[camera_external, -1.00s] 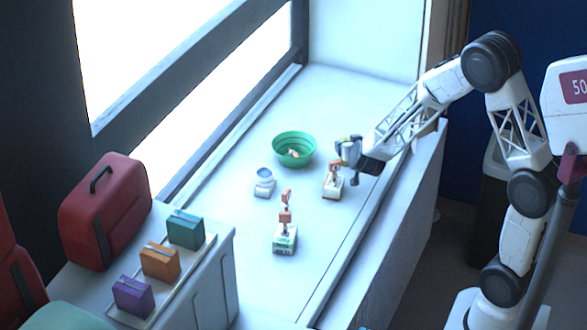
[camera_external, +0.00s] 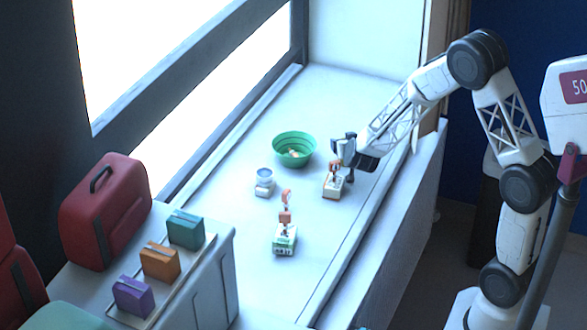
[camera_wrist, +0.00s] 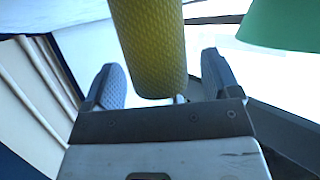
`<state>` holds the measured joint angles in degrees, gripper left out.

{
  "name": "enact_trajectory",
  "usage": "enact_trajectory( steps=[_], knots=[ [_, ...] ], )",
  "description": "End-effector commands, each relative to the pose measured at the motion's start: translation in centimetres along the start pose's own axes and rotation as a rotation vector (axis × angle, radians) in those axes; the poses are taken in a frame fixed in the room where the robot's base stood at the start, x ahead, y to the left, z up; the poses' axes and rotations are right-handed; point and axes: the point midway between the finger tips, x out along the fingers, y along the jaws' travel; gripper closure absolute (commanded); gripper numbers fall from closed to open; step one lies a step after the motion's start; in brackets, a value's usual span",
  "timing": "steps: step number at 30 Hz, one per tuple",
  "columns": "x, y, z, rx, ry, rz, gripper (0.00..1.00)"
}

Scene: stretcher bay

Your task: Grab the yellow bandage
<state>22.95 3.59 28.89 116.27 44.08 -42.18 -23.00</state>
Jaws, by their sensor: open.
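The yellow bandage (camera_wrist: 150,45) is a textured yellow roll in the wrist view. It reaches from the top edge down to the space between my fingers, and its upper part is cut off by the frame. My gripper (camera_wrist: 160,82) is open, with one grey finger on each side of the roll. A gap shows at the left finger; the right one is closer to the roll. In the external view my gripper (camera_external: 345,150) is over the right side of the white counter. I cannot make out the bandage clearly there.
A green bowl (camera_external: 293,157) with small items inside stands left of my gripper; something green (camera_wrist: 285,22) fills the wrist view's upper right. Small white-based items (camera_external: 333,188), (camera_external: 285,240) and (camera_external: 264,183) stand on the counter (camera_external: 235,220). A red case (camera_external: 103,210) and coloured boxes are further left.

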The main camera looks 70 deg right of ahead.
Motion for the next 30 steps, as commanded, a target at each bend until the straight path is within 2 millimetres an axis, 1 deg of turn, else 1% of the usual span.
enact_trajectory(
  steps=[17, 18, 28, 29, 30],
  knots=[
    [0.16, 0.0, -0.05, 0.0, 0.001, 0.0, 0.18],
    [0.16, 0.0, -0.05, 0.0, 0.001, 0.0, 0.19],
    [0.16, 0.0, -0.05, 0.0, 0.001, 0.0, 0.7],
    [0.16, 0.0, -0.06, 0.0, 0.001, 0.0, 0.72],
    [0.16, 0.0, -0.06, 0.0, 0.001, 0.0, 0.72]
  ],
)
